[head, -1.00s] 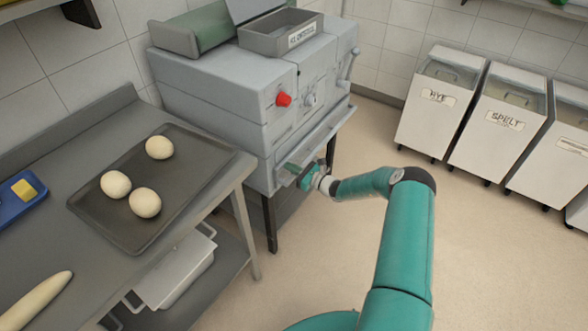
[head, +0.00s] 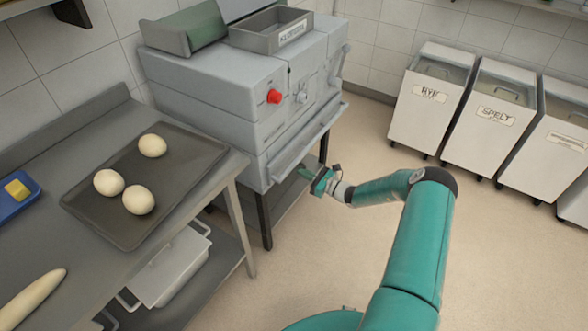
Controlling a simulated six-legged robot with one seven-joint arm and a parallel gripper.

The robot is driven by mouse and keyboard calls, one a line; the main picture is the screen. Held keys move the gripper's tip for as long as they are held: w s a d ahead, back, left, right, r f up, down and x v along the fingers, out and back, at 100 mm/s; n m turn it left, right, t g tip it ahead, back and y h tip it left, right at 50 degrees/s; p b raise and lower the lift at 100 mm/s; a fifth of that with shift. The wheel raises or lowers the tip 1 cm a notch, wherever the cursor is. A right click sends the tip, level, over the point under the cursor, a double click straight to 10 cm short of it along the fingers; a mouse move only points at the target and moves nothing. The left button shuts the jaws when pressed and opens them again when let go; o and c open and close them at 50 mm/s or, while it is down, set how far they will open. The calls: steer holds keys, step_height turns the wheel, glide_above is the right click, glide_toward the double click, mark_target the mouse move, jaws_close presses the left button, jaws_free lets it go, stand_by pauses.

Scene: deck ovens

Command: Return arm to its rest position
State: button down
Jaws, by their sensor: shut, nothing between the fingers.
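My arm is teal and reaches up from the bottom of the head view, bending left at a dark elbow. My gripper (head: 310,176) is at its end, small in the picture, shut with nothing in it. It hangs in front of the grey deck oven (head: 235,110), near the oven's lower front edge and apart from it as far as I can tell. The oven has a red knob (head: 274,96) on its front.
Left is a steel table (head: 150,245) with a dark tray (head: 195,167) bearing three dough balls, a blue tray (head: 30,201) and a long dough piece (head: 30,298). A white bin (head: 172,268) sits below. Labelled bins (head: 490,115) stand at right. The floor between is clear.

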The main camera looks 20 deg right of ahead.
steer(key=v, duration=0.5)
steer(key=shift+f, duration=0.1)
steer(key=s+a+r+n+g+h, duration=0.1)
steer(key=s+a+r+n+g, duration=0.45)
steer(key=a+r+n, duration=0.5)
steer(key=s+a+r+n+g+h, duration=0.1)
steer(key=s+a+r+n+g, duration=0.5)
steer(key=r, duration=0.7)
steer(key=s+r+n+t+h, duration=0.1)
steer(key=s+r+n+h, duration=0.3)
steer(key=s, duration=0.8)
steer(key=s+r+n+t+h, duration=0.2)
steer(key=s+r+n+h, duration=0.3)
steer(key=s+r+n, duration=0.3)
steer(key=s+v, duration=0.1)
steer(key=v, duration=0.5)
steer(key=shift+a, duration=0.4)
steer(key=shift+s, duration=0.15)
